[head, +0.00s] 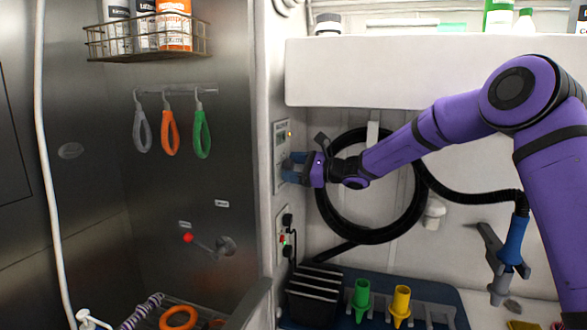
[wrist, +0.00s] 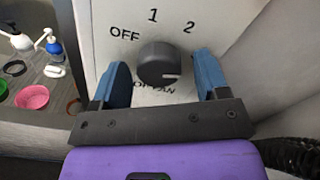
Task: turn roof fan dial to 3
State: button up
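The roof fan dial (wrist: 158,62) is a dark round knob on a pale panel (wrist: 95,30), with OFF, 1 and 2 printed around it. The label below it is partly hidden. No 3 is visible; the right finger covers the panel there. My gripper (wrist: 163,80) is open, its blue fingers on either side of the knob with a gap on both sides. In the head view my gripper (head: 296,168) is at the wall panel (head: 281,130) and hides the dial.
A black coiled hose (head: 372,238) hangs behind my forearm. An outlet with plugs (head: 285,235) is below the panel. A white shelf (head: 420,75) overhangs above. A blue-handled tool (head: 513,245) hangs at right.

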jog(key=v, duration=1.1)
jog(key=s+d+r+n+g+h, duration=0.15)
jog(key=s+n+h, duration=0.3)
jog(key=s, duration=0.65)
jog(key=s+d+r+n+g+h, duration=0.15)
jog(key=s+n+h, duration=0.3)
jog(key=s, duration=0.65)
jog(key=s+d+n+t+h, duration=0.1)
jog(key=s+d+n+h, duration=0.2)
jog(key=s+d, duration=0.5)
jog(key=s+d+n+t+h, duration=0.1)
jog(key=s+d+n+h, duration=0.3)
jog(key=s, duration=1.2)
jog(key=d+h, duration=0.1)
jog(key=d, duration=0.3)
jog(key=shift+s+r, duration=0.15)
jog(key=shift+r, duration=0.05)
